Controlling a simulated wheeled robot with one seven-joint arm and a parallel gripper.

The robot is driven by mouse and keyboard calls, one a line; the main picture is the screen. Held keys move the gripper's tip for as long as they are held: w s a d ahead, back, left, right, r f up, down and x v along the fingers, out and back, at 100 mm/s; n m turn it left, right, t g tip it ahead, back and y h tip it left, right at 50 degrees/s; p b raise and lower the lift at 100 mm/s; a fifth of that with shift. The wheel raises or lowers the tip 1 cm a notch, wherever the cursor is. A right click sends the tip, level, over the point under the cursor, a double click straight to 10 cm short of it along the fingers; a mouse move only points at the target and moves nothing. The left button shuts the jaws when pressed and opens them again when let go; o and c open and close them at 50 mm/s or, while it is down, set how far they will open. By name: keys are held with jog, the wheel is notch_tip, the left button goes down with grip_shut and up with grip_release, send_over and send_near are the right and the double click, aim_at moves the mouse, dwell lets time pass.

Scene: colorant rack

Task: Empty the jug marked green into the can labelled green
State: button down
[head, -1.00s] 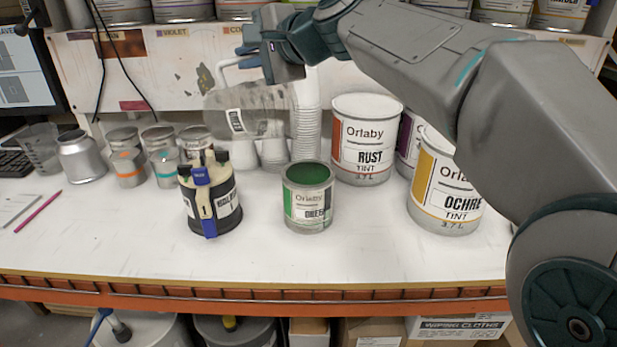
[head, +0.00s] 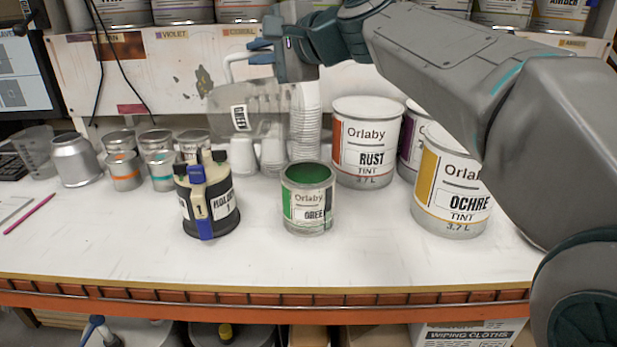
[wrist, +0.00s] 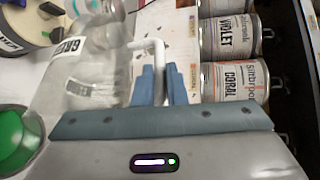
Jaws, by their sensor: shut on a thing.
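The clear jug (head: 222,122) hangs roughly upright above the back of the bench, left of and behind the green can. Its label reads GREEN in the wrist view (wrist: 75,72). Its walls look clear and greyish; I cannot tell whether any liquid remains inside. My gripper (head: 264,52) is shut on the jug's white handle (wrist: 150,45), with blue fingers (wrist: 160,85) either side of it. The can labelled green (head: 308,208) stands open and upright on the bench, with green liquid inside; its top also shows in the wrist view (wrist: 15,140).
White cups (head: 303,125), small tins (head: 123,170) and a shelf of tint cans are behind. The front of the bench is clear.

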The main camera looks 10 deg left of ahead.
aim_at(237, 85)
jog(key=shift+d+f+y+b, duration=0.2)
jog(key=shift+d+y+b, duration=0.3)
jog(key=shift+b, duration=0.9)
jog(key=a+h+p, duration=0.1)
jog(key=a+p, duration=0.1)
jog(key=p, duration=0.2)
jog(key=a+r+h+p, duration=0.1)
jog(key=p, duration=0.4)
jog(key=a+r+h+p, duration=0.1)
jog(key=a+p, duration=0.1)
jog(key=p, duration=0.3)
jog(key=shift+a+r+n+g, duration=0.2)
jog(key=shift+a+n+g, duration=0.1)
jog(key=shift+a+n, duration=0.1)
jog(key=shift+p, duration=0.6)
jog(key=shift+w+a+f, duration=0.1)
jog(key=shift+f, duration=0.3)
jog(key=a+r+h+p, duration=0.1)
jog(key=p, duration=0.3)
jog(key=shift+r, duration=0.15)
jog(key=a+h+p, duration=0.1)
jog(key=p, duration=0.5)
jog(key=shift+a+n+g+h, duration=0.3)
jog(key=p, duration=0.3)
jog(key=shift+w+a, duration=0.1)
jog(key=shift+a, duration=0.2)
